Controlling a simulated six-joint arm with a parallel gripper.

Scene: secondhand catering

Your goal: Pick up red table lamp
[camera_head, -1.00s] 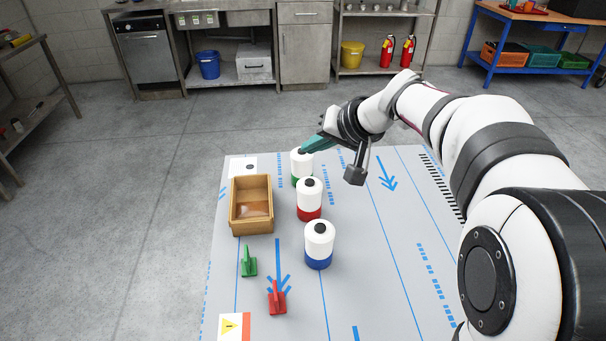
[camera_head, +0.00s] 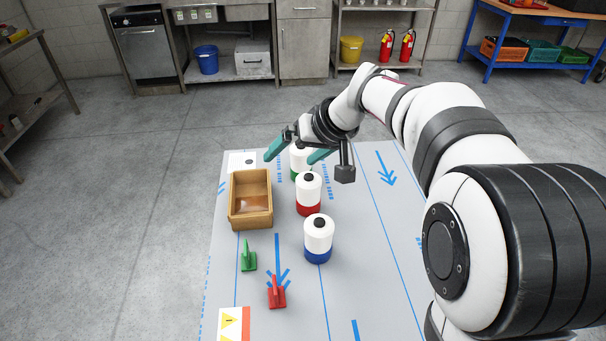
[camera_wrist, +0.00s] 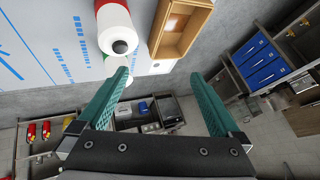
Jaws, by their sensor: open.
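The red table lamp (camera_head: 309,195), a white cylinder with a dark round cap and a red lower band, stands upright on the grey table in the middle of a row of three. It also shows upside down at the top of the wrist view (camera_wrist: 117,28). My gripper (camera_head: 295,156) is open and empty, its teal fingers spread apart at the far end of the row, beyond the red lamp and by the green-banded lamp (camera_head: 300,160). In the wrist view my gripper (camera_wrist: 160,75) has nothing between its fingers; the left finger partly covers the green-banded lamp.
A blue-banded lamp (camera_head: 318,240) stands nearer than the red one. An open wooden box (camera_head: 251,222) sits close on the left. Small green (camera_head: 248,259) and red (camera_head: 276,294) handled pieces lie in front. The table's right part (camera_head: 375,250) is clear.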

